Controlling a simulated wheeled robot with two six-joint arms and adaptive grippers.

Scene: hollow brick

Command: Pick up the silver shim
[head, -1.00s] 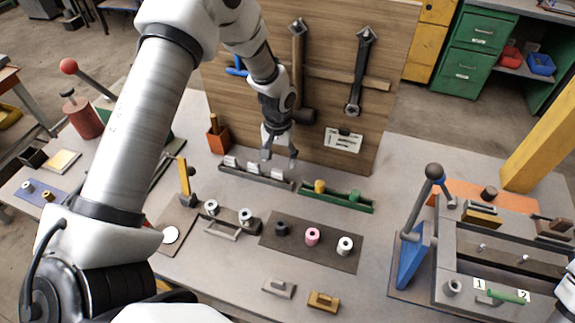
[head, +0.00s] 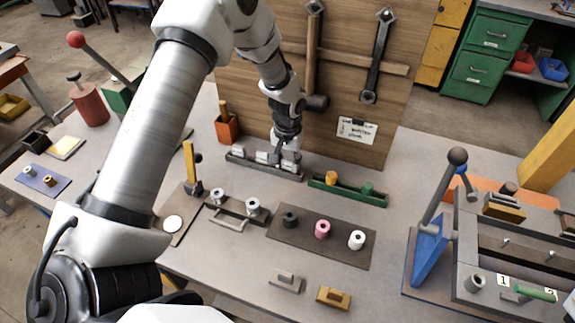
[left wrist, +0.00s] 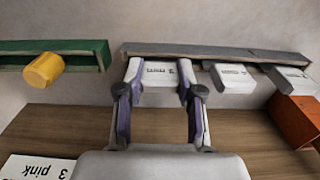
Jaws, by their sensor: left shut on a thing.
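A pale silver block marked "3 mm" (left wrist: 159,72), which looks like the silver shim, sits at one end of a dark grey tray (left wrist: 208,51). My left gripper (left wrist: 158,80) is shut on this block, one finger on each side. In the head view my left gripper (head: 284,164) points down at the right end of the grey tray (head: 238,163), and its fingers largely hide the block. The block still appears to be at the tray. Two similar pale blocks (left wrist: 233,78) (left wrist: 291,79) stand in the same tray. My right gripper is not in view.
A green tray (head: 347,194) with a yellow and a green cylinder lies just right of the grey tray. An orange holder (head: 228,128) stands at its left, and a tool board (head: 350,140) rises behind. Spools (head: 322,229) stand on a dark plate in front.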

